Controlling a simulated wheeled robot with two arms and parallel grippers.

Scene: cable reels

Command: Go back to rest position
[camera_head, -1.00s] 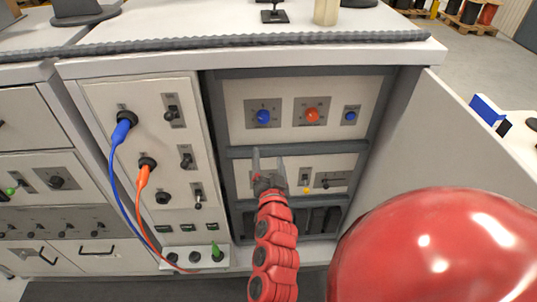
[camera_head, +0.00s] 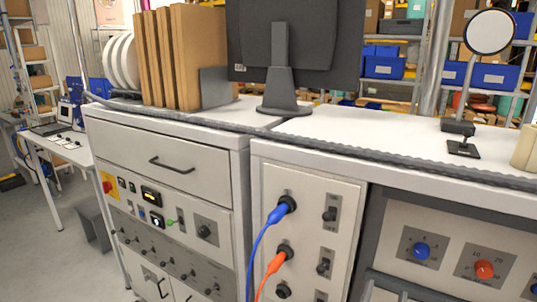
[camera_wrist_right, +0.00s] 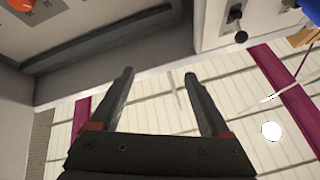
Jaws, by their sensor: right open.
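My right gripper (camera_wrist_right: 155,100) shows in the right wrist view with its two dark fingers apart and nothing between them. The wrist picture looks upside down, with the cabinet front along its top and the ceiling below. Neither gripper shows in the head view. The cabinet panel (camera_head: 308,200) has a blue plug (camera_head: 283,210) and an orange plug (camera_head: 277,262) in its sockets, with cables hanging down. A blue knob (camera_head: 421,251) and an orange knob (camera_head: 484,270) sit on the panel to the right.
A bench top (camera_head: 360,137) carries a monitor (camera_head: 290,50), brown boards (camera_head: 185,60) and a round mirror on a stand (camera_head: 490,32). A drawer (camera_head: 160,160) is closed. A side table (camera_head: 62,150) stands at the left, with open floor in front of it.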

